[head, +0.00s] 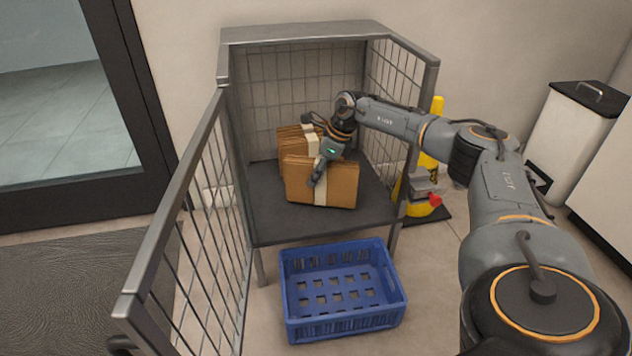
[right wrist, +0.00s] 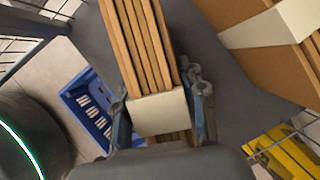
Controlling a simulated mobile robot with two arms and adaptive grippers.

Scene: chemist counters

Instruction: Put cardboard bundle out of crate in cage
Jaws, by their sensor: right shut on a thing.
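A cardboard bundle (head: 338,186) with a pale band stands on the dark shelf of the wire cage (head: 262,226), near its front. My right gripper (head: 320,173) is shut on this bundle from above. In the right wrist view the bundle (right wrist: 143,45) is between the two fingers (right wrist: 163,112), which grip it at the band. Another banded bundle (head: 290,138) stands behind it on the shelf, and it also shows in the right wrist view (right wrist: 235,12). The blue crate (head: 342,325) is on the floor in front of the cage and looks empty. My left gripper is not in view.
The cage's mesh door (head: 165,245) stands open at the left. A yellow object (head: 436,110) stands right of the cage. A white bin (head: 578,135) is farther right. A dark mat (head: 75,290) lies on the floor at the left.

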